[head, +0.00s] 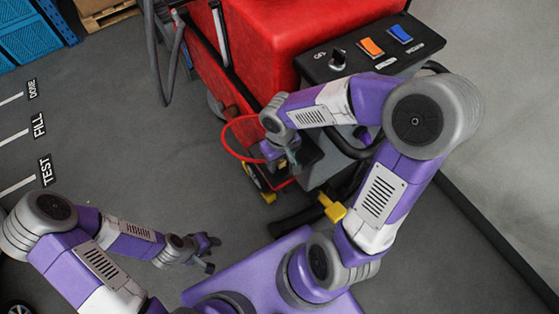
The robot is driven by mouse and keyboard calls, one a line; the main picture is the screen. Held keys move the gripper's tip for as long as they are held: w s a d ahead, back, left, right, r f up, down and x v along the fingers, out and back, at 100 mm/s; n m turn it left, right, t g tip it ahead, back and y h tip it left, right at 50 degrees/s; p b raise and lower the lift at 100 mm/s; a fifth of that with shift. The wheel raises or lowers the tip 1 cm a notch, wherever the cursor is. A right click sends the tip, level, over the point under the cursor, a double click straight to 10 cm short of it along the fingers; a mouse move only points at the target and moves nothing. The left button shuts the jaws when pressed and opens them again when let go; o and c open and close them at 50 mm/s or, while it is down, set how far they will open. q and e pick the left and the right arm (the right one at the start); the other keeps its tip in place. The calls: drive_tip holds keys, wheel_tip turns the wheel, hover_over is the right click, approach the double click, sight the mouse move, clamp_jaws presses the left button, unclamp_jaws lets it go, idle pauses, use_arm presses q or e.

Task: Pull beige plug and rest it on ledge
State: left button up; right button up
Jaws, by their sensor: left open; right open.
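The red scrubber tank (275,45) stands at the upper middle. My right gripper (283,160) is down at the tank's lower side, beside a dark ledge (311,156). The wrist and arm cover much of this spot, and the fingers are too small to see clearly. I cannot make out a beige plug for certain; it may be hidden behind my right gripper. A thin red loop (227,143) curves out left of that gripper. My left gripper (212,254) is open and empty over the grey floor, well apart from the scrubber.
A black control panel (358,48) with a knob and orange and blue switches tops the scrubber. A grey hose (156,60) hangs left. A yellow pedal-like part (332,208) sticks out below. Blue crates (25,35) and a pallet (103,12) stand behind.

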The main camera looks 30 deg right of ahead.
drive_tip(key=shift+c, duration=0.3)
clamp_jaws()
drive_tip(key=shift+w+r+p, duration=0.1)
drive_tip(key=shift+r+p, duration=0.25)
drive_tip(key=shift+r, duration=0.2)
drive_tip(key=shift+r+p, duration=0.45)
drive_tip(key=shift+r, duration=0.1)
drive_tip(key=shift+r+p, duration=1.6)
drive_tip(key=shift+r, duration=0.35)
